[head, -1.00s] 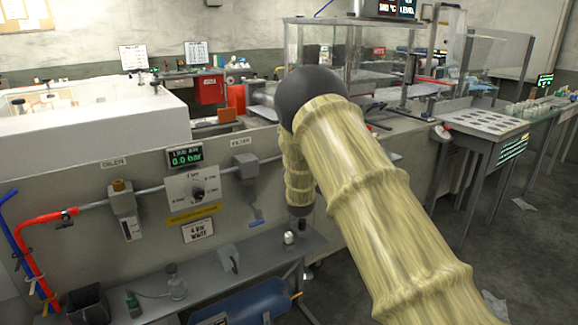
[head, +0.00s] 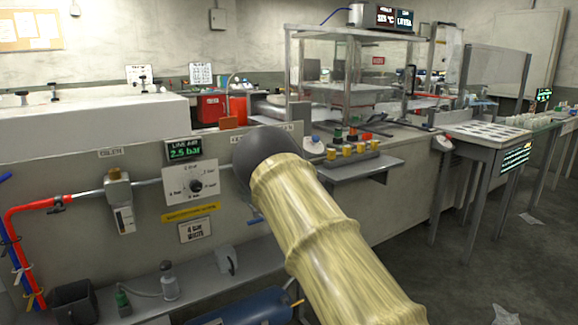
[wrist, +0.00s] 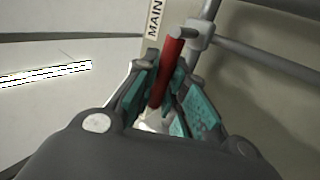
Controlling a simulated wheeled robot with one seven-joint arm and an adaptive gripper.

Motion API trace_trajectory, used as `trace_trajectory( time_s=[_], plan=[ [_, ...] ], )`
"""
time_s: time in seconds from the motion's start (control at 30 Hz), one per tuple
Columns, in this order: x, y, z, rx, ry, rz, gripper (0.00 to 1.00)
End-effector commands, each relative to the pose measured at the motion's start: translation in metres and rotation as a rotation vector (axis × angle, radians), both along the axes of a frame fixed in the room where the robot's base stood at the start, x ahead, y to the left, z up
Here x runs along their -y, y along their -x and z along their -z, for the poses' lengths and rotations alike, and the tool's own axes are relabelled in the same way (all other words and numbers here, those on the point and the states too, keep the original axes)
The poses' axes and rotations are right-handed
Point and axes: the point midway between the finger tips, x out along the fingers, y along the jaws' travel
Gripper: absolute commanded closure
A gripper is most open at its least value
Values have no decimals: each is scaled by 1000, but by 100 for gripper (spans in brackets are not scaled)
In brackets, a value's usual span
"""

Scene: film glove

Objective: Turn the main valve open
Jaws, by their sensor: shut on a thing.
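In the wrist view, my gripper (wrist: 162,86) is shut on the red lever (wrist: 172,52) of the main valve, with teal finger pads on either side of it. The lever's upper end meets a grey pipe fitting (wrist: 199,33). A label reading "MAIN" (wrist: 155,18) is beside it. In the head view, my gripper and the valve are not visible. The pressure display (head: 184,150) on the panel reads 2.5 bar.
The panel carries a dial (head: 197,184), a grey pipe (head: 147,183) and a filter bowl (head: 118,202). A low shelf (head: 145,299) below holds small items. Open floor lies at the right.

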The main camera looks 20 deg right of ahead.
Motion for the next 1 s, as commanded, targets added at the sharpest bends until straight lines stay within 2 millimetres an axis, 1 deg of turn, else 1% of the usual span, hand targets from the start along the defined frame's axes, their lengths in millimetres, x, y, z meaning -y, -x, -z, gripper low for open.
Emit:
trace_trajectory(
  time_s=[0.03,0.3,0.7,0.73,0.8,0.83,1.0],
  plan=[
    [-2,0,6,-1,18,-3,100],
    [-1,0,8,5,67,-2,100],
    [-1,0,8,5,71,-1,100],
    [-1,0,8,5,71,-1,82],
    [-1,0,8,6,71,-1,69],
    [-1,0,7,6,71,-1,65],
    [-2,0,6,8,71,-1,65]
  ],
)
